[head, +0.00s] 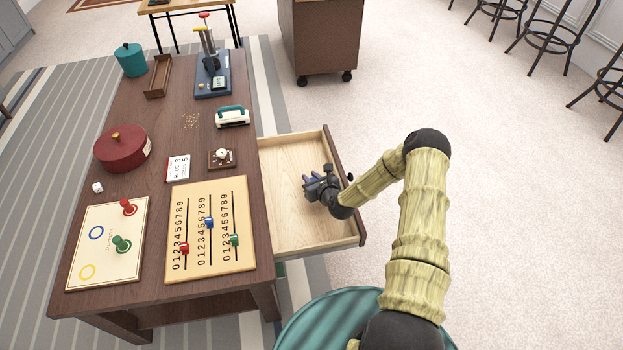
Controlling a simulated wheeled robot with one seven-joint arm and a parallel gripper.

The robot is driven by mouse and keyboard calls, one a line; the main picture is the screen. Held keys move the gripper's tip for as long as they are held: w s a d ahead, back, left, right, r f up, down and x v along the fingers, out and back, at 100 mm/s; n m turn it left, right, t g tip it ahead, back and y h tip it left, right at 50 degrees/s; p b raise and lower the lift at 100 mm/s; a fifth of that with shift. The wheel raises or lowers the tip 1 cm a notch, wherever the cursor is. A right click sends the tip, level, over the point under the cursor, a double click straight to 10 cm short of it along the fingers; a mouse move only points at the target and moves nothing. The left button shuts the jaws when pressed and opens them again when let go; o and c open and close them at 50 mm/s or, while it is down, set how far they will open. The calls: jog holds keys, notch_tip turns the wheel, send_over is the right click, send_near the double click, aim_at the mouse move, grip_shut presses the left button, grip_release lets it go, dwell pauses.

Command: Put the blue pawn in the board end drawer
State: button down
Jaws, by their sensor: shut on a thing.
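The open drawer (285,212) sticks out from the right side of the dark wooden table, with a pale wood inside that looks bare. My gripper (311,184) is over or inside the drawer, right of its middle. It is shut on a small bluish thing, which looks like the blue pawn (308,178), mostly hidden by the fingers. I cannot tell whether the pawn touches the drawer floor. The board (108,262) lies at the table's near left, with a red pawn (128,207) and a green pawn (121,243) on it. Its blue ring (96,233) and yellow ring (87,272) are empty.
A slider board (246,262) with number scales lies beside the drawer. A red round box (121,148), a die (97,188), a card (177,168) and a small gauge (221,158) are on the table. Carpet right of the drawer is clear.

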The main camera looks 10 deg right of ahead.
jog(key=shift+f, duration=0.15)
jog(key=c, duration=1.3)
grip_release()
jog(key=shift+o, duration=0.2)
jog(key=shift+s+r, duration=0.15)
jog(key=shift+r, duration=0.1)
jog(key=p+v, duration=0.3)
jog(key=v, duration=0.8)
jog(key=shift+d+r, duration=0.1)
jog(key=shift+r, duration=0.05)
jog(key=shift+s, duration=0.3)
